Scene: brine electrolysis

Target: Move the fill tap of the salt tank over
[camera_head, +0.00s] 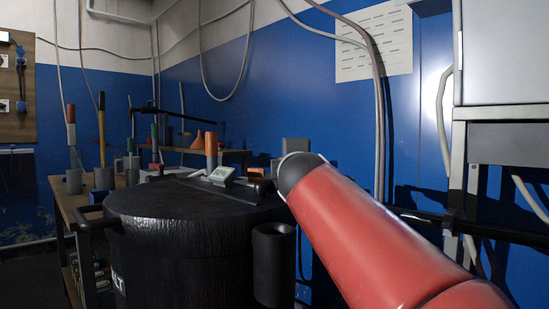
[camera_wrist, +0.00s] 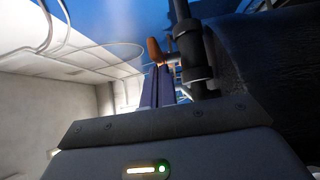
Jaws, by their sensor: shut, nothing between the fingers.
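The salt tank (camera_head: 190,210) is a large black drum with a flat lid, side handles and partly visible white lettering, in the middle of the head view. In the wrist view, a dark upright pipe with a collar (camera_wrist: 192,60) and an orange-brown handle (camera_wrist: 155,50) looks like the fill tap. I cannot pick the tap out surely in the head view. My gripper (camera_wrist: 158,78) shows in the wrist view as two narrow purplish fingers, shut and empty. The fingertips appear just below the handle; I cannot tell whether they touch it. My red arm hides part of the head view.
A wooden bench (camera_head: 70,200) with pots and tools stands left and behind. A black cylindrical holder (camera_head: 273,262) is at the tank's front right. Cables hang on the blue wall; a grey cabinet (camera_head: 505,55) is at right.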

